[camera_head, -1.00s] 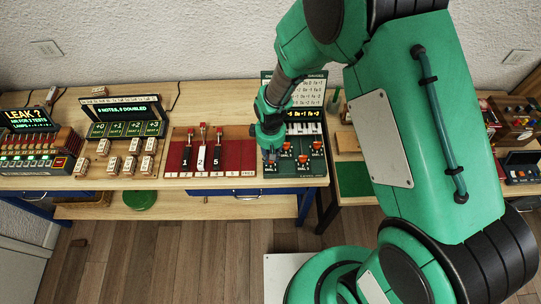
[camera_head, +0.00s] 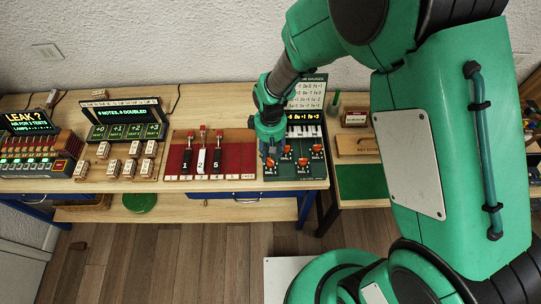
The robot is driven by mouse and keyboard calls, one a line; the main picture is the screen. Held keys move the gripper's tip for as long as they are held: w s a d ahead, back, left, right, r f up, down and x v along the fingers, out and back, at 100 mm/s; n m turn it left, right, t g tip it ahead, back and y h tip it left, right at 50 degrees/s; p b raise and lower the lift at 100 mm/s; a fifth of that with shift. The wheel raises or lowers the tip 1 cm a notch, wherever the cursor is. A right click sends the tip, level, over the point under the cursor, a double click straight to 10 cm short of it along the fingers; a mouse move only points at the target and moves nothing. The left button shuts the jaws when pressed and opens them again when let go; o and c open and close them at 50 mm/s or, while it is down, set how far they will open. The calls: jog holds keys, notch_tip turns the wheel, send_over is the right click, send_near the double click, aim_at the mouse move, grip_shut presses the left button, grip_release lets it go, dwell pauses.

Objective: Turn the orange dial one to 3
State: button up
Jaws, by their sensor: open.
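Several orange dials sit on a dark green panel (camera_head: 294,168) at the right end of the bench. The dial under my gripper (camera_head: 268,153) at the panel's left is partly hidden, with an orange bit (camera_head: 270,162) showing. My gripper points down and is open over the panel's left edge. Whether its fingers touch a dial cannot be told. The dial markings are too small to read.
A red board with levers (camera_head: 236,158) lies just left of the panel. Further left are wooden blocks (camera_head: 115,167) and a dark display (camera_head: 125,115). A sheet of text (camera_head: 308,92) stands behind the panel. A second table with a green mat (camera_head: 361,181) is to the right.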

jog(key=shift+r, duration=3)
notch_tip(320, 180, up, 9)
jog(key=m+t+b, duration=0.1)
jog(key=m, duration=0.1)
send_over(271, 160)
jog(key=d, duration=0.4)
jog(key=s+d+r+m+t+b, duration=0.2)
jog(key=s+d+r, duration=0.35)
jog(key=r, duration=0.35)
jog(key=s+d+r+m+t+b, duration=0.1)
jog(key=s+d+r+m, duration=0.1)
jog(key=s+d+r, duration=0.2)
jog(key=s+d+r+m+t+b, duration=0.1)
jog(key=s+d+r+m, duration=0.2)
jog(key=s, duration=0.8)
jog(key=d+r, duration=0.1)
jog(key=d, duration=0.1)
jog(key=shift+d+r+t, duration=0.3)
jog(key=shift+d+r, duration=0.1)
